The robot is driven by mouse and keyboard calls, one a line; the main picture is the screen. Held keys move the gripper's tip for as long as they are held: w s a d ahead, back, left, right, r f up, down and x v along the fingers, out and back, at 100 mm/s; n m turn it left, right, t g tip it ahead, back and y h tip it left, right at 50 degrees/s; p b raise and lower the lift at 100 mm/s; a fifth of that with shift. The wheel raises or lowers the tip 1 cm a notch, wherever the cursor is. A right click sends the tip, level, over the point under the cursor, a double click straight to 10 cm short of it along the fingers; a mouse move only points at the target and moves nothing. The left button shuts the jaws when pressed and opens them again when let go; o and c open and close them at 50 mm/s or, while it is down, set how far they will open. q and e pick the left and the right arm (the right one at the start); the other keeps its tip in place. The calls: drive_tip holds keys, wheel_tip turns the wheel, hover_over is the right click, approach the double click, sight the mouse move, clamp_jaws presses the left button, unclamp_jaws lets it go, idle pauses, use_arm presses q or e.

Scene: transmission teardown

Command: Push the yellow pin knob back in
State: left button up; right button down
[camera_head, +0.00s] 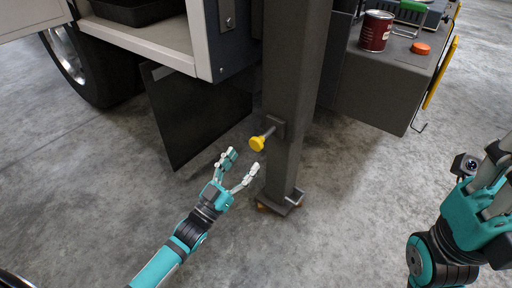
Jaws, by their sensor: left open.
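The yellow pin knob (257,143) sticks out to the left of the dark upright post (290,95) on a short grey shaft, so a gap shows between the knob and the post. My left gripper (242,162) is open, with its fingers spread just below and to the left of the knob. I see nothing between its fingers, and it looks apart from the knob. My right gripper (494,180) is at the right edge, partly cut off by the frame, and its fingertips are not clear.
A dark panel (195,120) hangs left of the post below a white cabinet (150,40). A grey box-like bench (375,85) at the upper right carries a red can (376,32) and an orange cap (420,48). The concrete floor in front is clear.

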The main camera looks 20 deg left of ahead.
sight(255, 146)
use_arm(q)
drive_tip(key=b+x, duration=0.1)
drive_tip(key=x, duration=0.6)
drive_tip(key=shift+b, duration=0.4)
clamp_jaws()
drive_tip(key=shift+d+f, duration=0.1)
